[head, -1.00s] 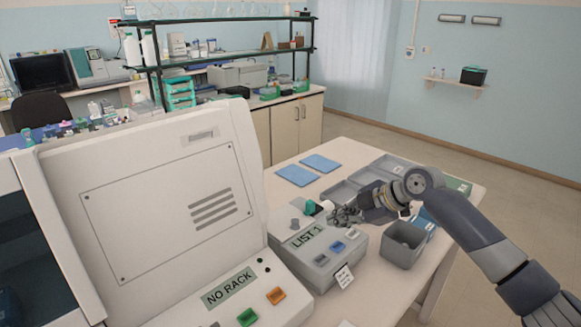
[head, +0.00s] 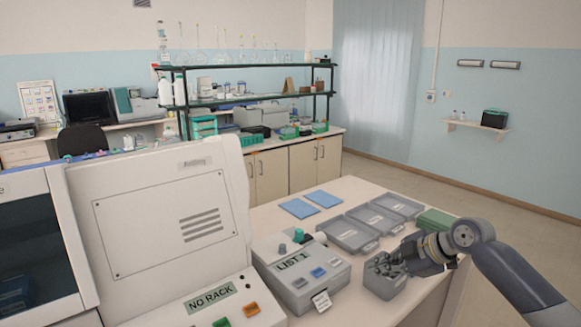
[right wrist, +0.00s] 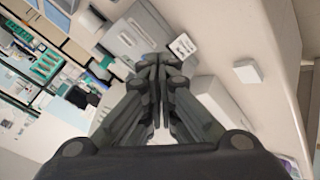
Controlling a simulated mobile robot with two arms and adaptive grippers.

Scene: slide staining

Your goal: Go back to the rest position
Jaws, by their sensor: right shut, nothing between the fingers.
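My right gripper (head: 383,266) is shut and empty. My right arm comes in from the right edge of the head view. My left gripper is in neither view.
The LIST 1 device (head: 303,275) and the large NO RACK machine (head: 165,225) stand to the left. Grey trays (head: 347,234), a green box (head: 436,222) and blue mats (head: 298,208) lie on the bench (head: 270,216). Open floor (head: 500,205) lies beyond.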

